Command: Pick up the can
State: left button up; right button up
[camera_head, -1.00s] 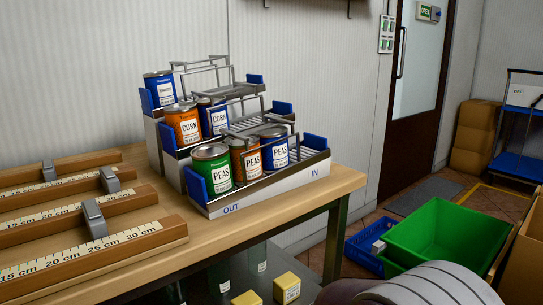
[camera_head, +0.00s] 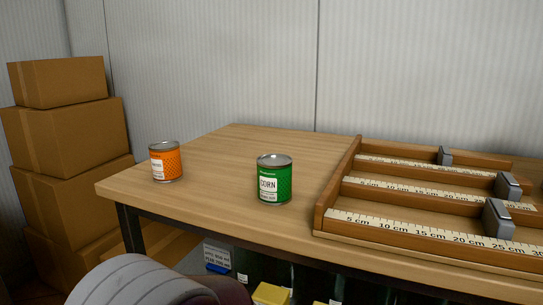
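Two cans stand upright on the wooden table (camera_head: 225,160) in the head view. A green can labelled corn (camera_head: 273,180) stands near the middle of the picture. An orange can (camera_head: 165,162) stands to its left, near the table's left end, its label too small to read for sure. The two cans stand apart. A grey, rounded part of my own arm shows at the bottom left. Neither gripper's fingers are in view.
A wooden measuring rack with centimetre scales (camera_head: 400,220) and grey sliding blocks (camera_head: 499,220) fills the table's right side. Stacked cardboard boxes (camera_head: 65,130) stand left of the table. A yellow box (camera_head: 271,294) shows below the tabletop. The table around both cans is clear.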

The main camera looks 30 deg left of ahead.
aim_at(165, 158)
jog(key=k+j+u, duration=0.1)
jog(key=j+u, duration=0.9)
jog(key=u, duration=0.15)
jog(key=k, duration=0.05)
